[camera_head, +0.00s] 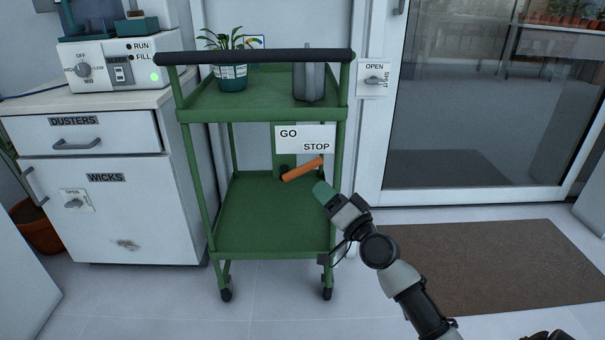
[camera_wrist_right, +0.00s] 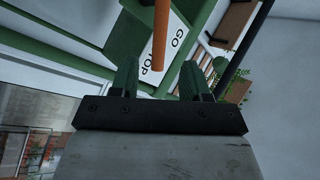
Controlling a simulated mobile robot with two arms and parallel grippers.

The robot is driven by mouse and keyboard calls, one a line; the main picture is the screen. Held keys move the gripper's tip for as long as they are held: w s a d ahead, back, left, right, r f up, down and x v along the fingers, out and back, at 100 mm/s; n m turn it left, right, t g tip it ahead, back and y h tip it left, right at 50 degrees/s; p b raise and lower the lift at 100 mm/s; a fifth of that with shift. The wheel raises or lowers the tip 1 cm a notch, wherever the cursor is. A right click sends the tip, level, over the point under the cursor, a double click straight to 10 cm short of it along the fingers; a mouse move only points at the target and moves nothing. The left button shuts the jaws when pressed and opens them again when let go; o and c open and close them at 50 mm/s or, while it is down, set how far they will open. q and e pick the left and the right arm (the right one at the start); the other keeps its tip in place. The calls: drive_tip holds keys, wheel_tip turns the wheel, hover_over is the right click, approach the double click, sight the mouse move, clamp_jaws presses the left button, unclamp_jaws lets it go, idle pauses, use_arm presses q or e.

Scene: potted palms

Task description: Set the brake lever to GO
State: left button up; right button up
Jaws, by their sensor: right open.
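The orange brake lever (camera_head: 303,169) is on the green trolley (camera_head: 235,250), under a white plate (camera_head: 305,138) marked GO and STOP. Its free end points up and to the right, below the word STOP. My right gripper (camera_head: 322,188) is just below and right of that end. In the right wrist view my open right gripper (camera_wrist_right: 158,78) has green fingers, and the lever (camera_wrist_right: 161,30) reaches down toward the gap between them. I cannot tell whether they touch it. My left gripper is not in view.
A potted plant (camera_head: 230,72) and a grey container (camera_head: 308,82) stand on the trolley's top shelf. A white cabinet (camera_head: 110,210) stands to the left. A glass door (camera_head: 480,110) and brown mat (camera_head: 480,265) are on the right.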

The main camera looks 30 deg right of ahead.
sight(302, 169)
drive_tip(key=x, duration=0.9)
drive_tip(key=shift+f, duration=0.1)
clamp_jaws()
